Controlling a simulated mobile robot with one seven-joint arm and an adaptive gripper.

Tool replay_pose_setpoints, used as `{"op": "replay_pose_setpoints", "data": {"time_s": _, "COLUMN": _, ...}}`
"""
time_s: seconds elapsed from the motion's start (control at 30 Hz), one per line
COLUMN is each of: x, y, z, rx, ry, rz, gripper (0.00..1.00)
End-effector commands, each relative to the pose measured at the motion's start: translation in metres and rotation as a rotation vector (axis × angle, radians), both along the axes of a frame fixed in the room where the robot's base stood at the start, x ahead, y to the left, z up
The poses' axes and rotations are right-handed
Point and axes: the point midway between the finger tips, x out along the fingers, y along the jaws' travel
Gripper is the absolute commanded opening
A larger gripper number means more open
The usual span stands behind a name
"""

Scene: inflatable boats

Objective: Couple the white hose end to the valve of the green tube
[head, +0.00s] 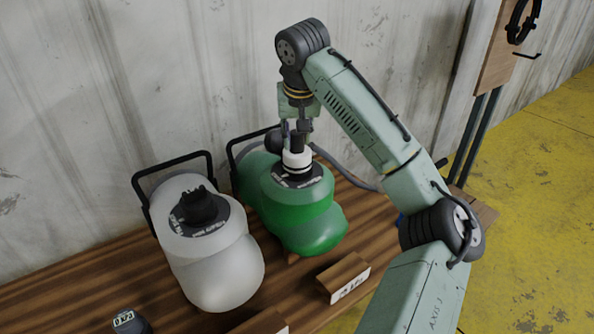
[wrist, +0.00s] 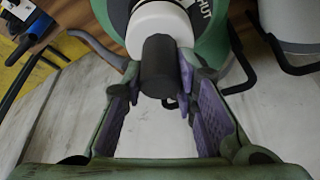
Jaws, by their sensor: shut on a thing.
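The green tube (head: 300,222) stands on the wooden bench, with a dark lettered disc around its valve on top. The white hose end (head: 297,160) is upright over the middle of that disc and appears to touch it; the valve itself is hidden beneath. In the wrist view the white hose end (wrist: 160,24) has a black grip (wrist: 158,68) towards me. My gripper (head: 297,132) is above the tube, its fingers shut on the black grip from both sides. In the wrist view my gripper (wrist: 158,76) shows purple inner pads. I cannot tell whether the coupling is locked.
A grey hose (head: 345,176) trails right behind the green tube. A white tube (head: 215,255) with a black valve (head: 200,207) and black handle stands close on the left. A labelled wooden block (head: 343,278) is in front. The corrugated wall is close behind.

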Motion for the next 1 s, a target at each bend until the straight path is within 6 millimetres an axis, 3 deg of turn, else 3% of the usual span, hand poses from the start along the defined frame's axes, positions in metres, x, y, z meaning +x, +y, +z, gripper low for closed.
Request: {"op": "replay_pose_setpoints", "data": {"time_s": 1.0, "x": 0.0, "y": 0.0, "z": -0.014, "rx": 0.0, "ry": -0.001, "rz": 0.0, "gripper": 0.0}}
